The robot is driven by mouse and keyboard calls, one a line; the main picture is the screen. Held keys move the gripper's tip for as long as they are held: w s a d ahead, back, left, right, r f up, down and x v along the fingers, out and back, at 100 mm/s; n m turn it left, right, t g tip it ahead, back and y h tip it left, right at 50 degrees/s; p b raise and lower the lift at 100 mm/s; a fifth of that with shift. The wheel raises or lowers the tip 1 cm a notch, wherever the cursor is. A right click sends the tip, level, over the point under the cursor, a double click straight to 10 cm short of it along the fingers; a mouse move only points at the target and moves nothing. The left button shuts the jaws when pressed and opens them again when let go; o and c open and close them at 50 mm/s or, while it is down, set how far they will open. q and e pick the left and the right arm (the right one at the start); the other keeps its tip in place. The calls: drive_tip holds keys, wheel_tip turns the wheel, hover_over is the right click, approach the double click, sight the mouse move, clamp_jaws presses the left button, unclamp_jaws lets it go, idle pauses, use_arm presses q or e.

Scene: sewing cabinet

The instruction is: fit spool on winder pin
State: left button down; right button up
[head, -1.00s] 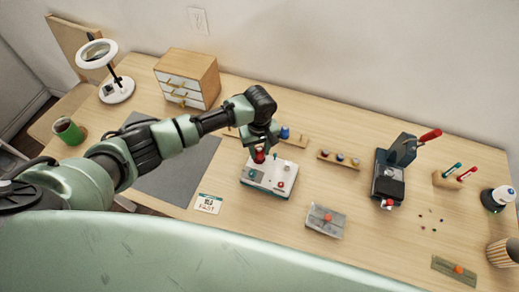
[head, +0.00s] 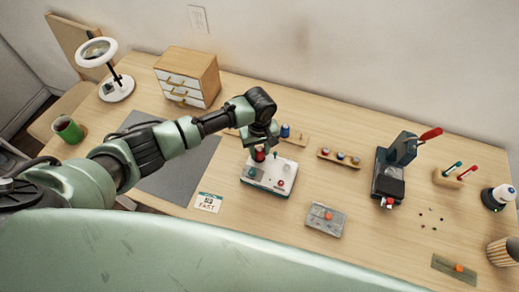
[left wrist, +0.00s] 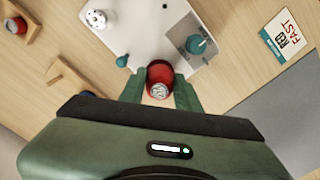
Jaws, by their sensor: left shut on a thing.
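My left gripper (head: 259,153) is shut on a red spool (left wrist: 159,76). In the left wrist view the spool sits between the two green fingertips. The white winder (head: 268,178) stands on the table under the gripper, and its pale top (left wrist: 150,35) fills the upper middle of the left wrist view. The spool is over one edge of the winder top. The winder pin under the spool is hidden, and I cannot tell whether the spool touches it. A teal knob (left wrist: 198,44) is on the winder top. My right gripper is not in view.
A spool rack (head: 338,158) and a grey box with a red knob (head: 323,220) are to the right of the winder. A black press (head: 390,172) stands farther right. A dark mat (head: 180,168) and a small card (head: 208,202) lie to the left.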

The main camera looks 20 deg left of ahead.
use_arm(q)
drive_tip(key=shift+f, duration=0.25)
idle(0.5)
drive_tip(key=c, duration=0.9)
unclamp_jaws()
drive_tip(key=shift+r, duration=0.1)
wheel_tip(320, 180, up, 8)
drive_tip(key=shift+f+b, duration=0.2)
drive_tip(key=shift+b, duration=0.3)
drive_tip(key=shift+s, duration=0.1)
